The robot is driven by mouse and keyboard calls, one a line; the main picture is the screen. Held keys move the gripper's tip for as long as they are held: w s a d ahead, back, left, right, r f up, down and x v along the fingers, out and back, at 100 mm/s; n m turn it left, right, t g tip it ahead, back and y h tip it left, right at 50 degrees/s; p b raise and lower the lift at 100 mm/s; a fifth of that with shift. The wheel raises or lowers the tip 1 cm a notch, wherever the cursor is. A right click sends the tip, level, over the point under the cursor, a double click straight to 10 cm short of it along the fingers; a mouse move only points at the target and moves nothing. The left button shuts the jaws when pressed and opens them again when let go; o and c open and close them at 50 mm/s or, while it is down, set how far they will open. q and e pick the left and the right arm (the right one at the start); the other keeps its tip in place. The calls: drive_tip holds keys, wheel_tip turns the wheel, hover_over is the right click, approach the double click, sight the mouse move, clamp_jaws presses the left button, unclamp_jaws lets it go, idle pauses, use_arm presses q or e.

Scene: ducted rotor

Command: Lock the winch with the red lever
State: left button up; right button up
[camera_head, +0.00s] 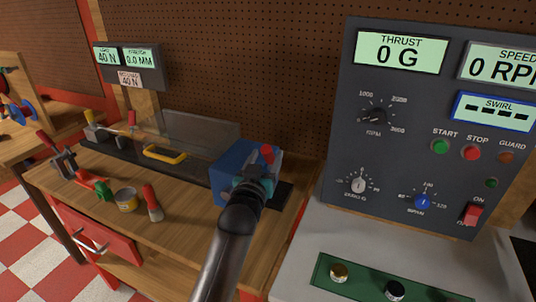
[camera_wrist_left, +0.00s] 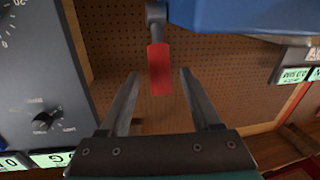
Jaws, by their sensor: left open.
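The winch is a blue box (camera_head: 228,170) at the right end of the dark rail on the wooden bench. Its red lever (camera_head: 267,153) shows at the top right of the box. My left arm reaches in from the bottom, and my left gripper (camera_head: 255,180) is in front of the box, hiding part of it. In the left wrist view the gripper (camera_wrist_left: 159,76) is open. The red lever grip (camera_wrist_left: 160,68) shows between the fingertips, with gaps on both sides, below the blue housing (camera_wrist_left: 240,15). Contact is not visible. My right gripper is not in view.
A grey control panel (camera_head: 415,185) stands close to the right of the winch. A pegboard (camera_head: 220,60) is behind.

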use_arm(q)
drive_tip(key=shift+w+d, duration=0.15)
drive_tip(key=shift+w, duration=1.05)
clamp_jaws()
idle(0.6)
